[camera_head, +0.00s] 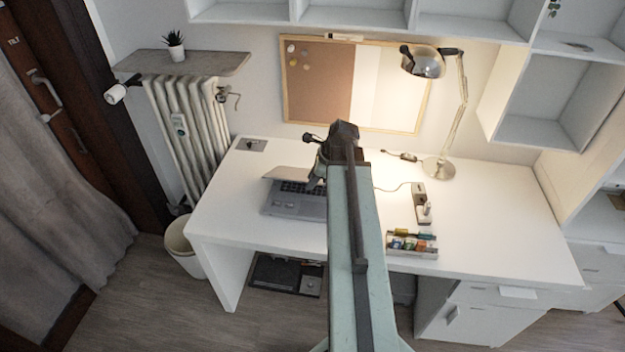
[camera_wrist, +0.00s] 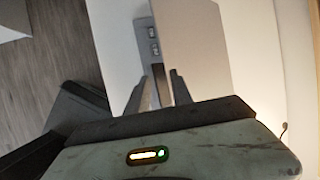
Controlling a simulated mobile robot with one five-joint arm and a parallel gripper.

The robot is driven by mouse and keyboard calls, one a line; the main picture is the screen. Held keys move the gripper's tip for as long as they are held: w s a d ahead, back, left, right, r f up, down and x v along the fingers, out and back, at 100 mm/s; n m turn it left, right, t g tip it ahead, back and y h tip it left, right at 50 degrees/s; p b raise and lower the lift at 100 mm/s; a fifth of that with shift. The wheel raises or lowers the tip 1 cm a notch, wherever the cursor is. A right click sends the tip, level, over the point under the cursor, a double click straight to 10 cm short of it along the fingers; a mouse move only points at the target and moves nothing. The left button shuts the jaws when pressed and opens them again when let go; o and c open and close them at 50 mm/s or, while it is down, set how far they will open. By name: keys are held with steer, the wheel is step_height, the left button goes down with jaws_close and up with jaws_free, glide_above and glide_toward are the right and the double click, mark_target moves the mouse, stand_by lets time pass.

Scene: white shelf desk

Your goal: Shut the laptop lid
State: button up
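The grey laptop (camera_head: 298,208) stands on the left part of the white desk, its dark keyboard partly showing in the head view. Its lid (camera_head: 286,173) is raised at the back, at an angle I cannot tell exactly. My gripper (camera_head: 316,172) is at the lid's right side in the head view, and my arm hides the laptop's right part. In the wrist view, the lid (camera_wrist: 192,45) is a broad plain panel just beyond my fingers. My gripper (camera_wrist: 159,78) has its two fingers apart there. Whether they touch the lid is unclear.
A lamp (camera_head: 438,168), a power strip (camera_head: 421,205) and a tray of small bottles (camera_head: 411,248) stand to the right on the desk (camera_head: 490,235). A shelf unit (camera_head: 545,105) hangs above at right. The desk left of the laptop is mostly clear.

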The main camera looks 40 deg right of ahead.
steer(key=p+v, duration=0.7)
steer(key=shift+s+r, duration=0.2)
steer(key=shift+r, duration=0.15)
steer(key=shift+d, duration=0.1)
steer(key=c, duration=0.4)
steer(key=w+a+n, duration=0.1)
steer(key=a+n, duration=0.2)
steer(key=a, duration=0.1)
steer(key=w+a+n+g, duration=0.1)
steer(key=a+n, duration=0.2)
steer(key=a, duration=0.1)
steer(key=w+a+f+n, duration=0.1)
steer(key=w+a+n, duration=0.1)
steer(key=a, duration=0.2)
steer(key=shift+a+f+n+g, duration=0.1)
steer(key=shift+n+g, duration=0.3)
jaws_close()
steer(key=a+n+g+h, duration=0.1)
steer(key=a+n+g, duration=0.1)
steer(key=a+n, duration=1.7)
steer(key=a+f, duration=0.1)
steer(key=a, duration=0.3)
steer(key=shift+s+g+h, duration=0.3)
steer(key=shift+g, duration=0.1)
